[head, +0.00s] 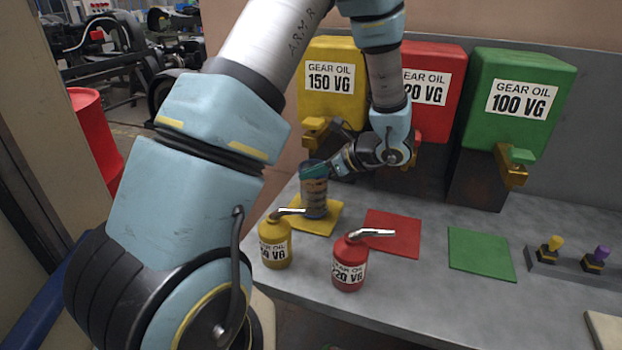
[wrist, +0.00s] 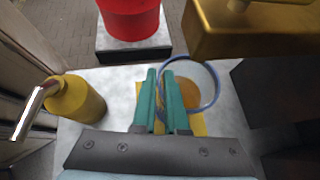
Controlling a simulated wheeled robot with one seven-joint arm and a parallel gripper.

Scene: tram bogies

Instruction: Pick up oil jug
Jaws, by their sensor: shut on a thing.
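The oil jug (head: 314,206) is a clear cylinder with a blue rim, standing upright at the yellow mat (head: 328,228). It also shows from above in the wrist view (wrist: 216,96), with amber colour inside its rim. My gripper (head: 314,171) reaches it from the right at its upper part. In the wrist view the teal fingers (wrist: 166,88) are close together at the left side of the rim, shut on the jug. The fingers hide part of the jug's side. I cannot tell whether its base touches the mat.
A yellow oil can (head: 275,242) and a red one (head: 350,264) stand in front with metal spouts. Yellow (head: 333,105), red (head: 432,118) and green (head: 515,130) gear oil tanks with taps stand behind.

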